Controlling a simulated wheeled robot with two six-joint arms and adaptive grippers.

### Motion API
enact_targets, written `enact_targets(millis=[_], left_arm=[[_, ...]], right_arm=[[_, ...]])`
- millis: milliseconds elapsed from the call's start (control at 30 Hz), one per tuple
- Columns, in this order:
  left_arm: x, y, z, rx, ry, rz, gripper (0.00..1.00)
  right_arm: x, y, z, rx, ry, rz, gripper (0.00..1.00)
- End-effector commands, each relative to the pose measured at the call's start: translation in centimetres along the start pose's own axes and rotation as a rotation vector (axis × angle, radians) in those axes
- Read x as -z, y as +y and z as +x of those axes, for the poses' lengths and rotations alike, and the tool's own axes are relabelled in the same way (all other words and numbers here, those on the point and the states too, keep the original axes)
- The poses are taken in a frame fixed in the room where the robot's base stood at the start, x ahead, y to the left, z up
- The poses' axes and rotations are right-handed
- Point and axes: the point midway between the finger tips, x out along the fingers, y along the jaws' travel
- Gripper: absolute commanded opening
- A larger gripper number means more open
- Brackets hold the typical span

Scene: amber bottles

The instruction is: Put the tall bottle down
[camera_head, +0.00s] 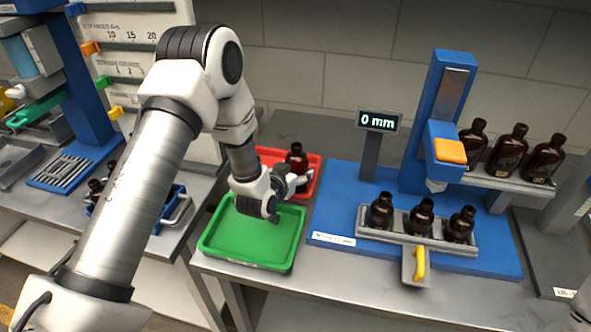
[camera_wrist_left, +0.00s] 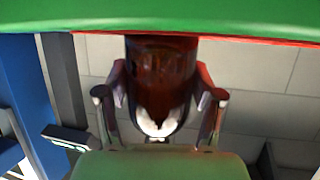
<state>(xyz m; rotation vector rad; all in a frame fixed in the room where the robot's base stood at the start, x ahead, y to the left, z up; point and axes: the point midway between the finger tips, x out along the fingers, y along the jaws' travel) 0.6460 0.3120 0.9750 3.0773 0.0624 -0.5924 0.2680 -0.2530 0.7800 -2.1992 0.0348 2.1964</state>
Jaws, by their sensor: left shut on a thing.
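My left gripper (camera_head: 296,182) is shut on a dark amber bottle (camera_head: 297,158), cap up, at the red tray (camera_head: 270,154) behind the green tray. In the left wrist view the bottle (camera_wrist_left: 160,75) sits between the two fingers (camera_wrist_left: 160,110), with a finger on each side. One end of the bottle is hidden behind the green edge at the top of that view. The gripper covers its lower part in the head view, so I cannot tell whether it touches the tray. My right gripper is not in view.
The green tray (camera_head: 245,238) is empty. On the blue station (camera_head: 330,215) at right, three bottles (camera_head: 420,216) stand in a grey holder under a blue post. Three more (camera_head: 508,150) stand on a shelf. A display (camera_head: 379,121) reads 0 mm. More bottles are at left.

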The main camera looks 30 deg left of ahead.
Motion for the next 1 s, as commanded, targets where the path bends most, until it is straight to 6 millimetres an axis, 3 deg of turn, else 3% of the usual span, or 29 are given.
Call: enact_targets(millis=[133, 167, 200, 233, 667, 1000], left_arm=[[-0.5, 0.0, 0.2, 0.000, 0.001, 0.000, 0.24], [-0.4, 0.0, 0.2, 0.000, 0.000, 0.000, 0.74], [-0.3, 0.0, 0.1, 0.000, 0.000, 0.000, 0.88], [-0.3, 0.0, 0.1, 0.000, 0.000, 0.000, 0.92], [-0.1, 0.0, -0.6, 0.001, 0.000, -0.002, 0.92], [-0.2, 0.0, -8.7, 0.000, 0.000, -0.005, 0.92]], right_arm=[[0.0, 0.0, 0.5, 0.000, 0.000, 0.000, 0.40], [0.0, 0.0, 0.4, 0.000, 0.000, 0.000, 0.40], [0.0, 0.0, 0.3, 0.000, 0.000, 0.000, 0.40], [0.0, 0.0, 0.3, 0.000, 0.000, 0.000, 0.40], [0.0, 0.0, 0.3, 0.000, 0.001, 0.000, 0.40], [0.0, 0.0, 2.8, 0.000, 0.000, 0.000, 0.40]])
